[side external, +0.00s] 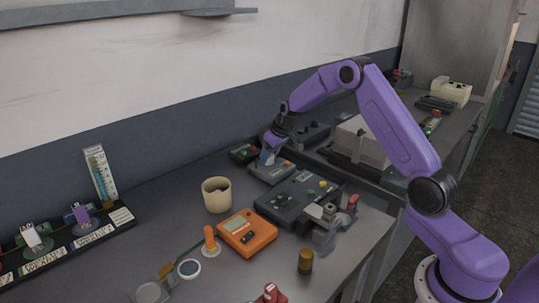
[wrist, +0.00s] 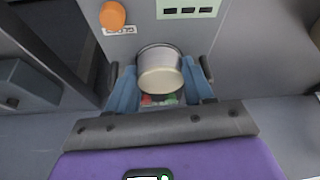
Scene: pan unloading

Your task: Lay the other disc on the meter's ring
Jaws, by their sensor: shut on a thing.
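My gripper (wrist: 160,88) has its blue fingers closed on either side of a short round pale thing (wrist: 160,78) with a metallic side. Whether this is the disc I cannot tell for sure. In the side view my gripper (side external: 267,158) is low over a small grey box at the back, and the held thing is too small to make out. An orange meter (side external: 247,233) with a display lies on the bench at the front. A white round piece with a dark rim (side external: 189,269) lies to its left. Which part is the meter's ring is unclear.
A dark grey control box (side external: 297,199) stands right of the orange meter. A cream cup (side external: 216,195), an orange-knobbed post (side external: 209,240) and a brown cylinder (side external: 305,262) stand nearby. In the wrist view an orange knob (wrist: 112,16) is close to the held thing.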

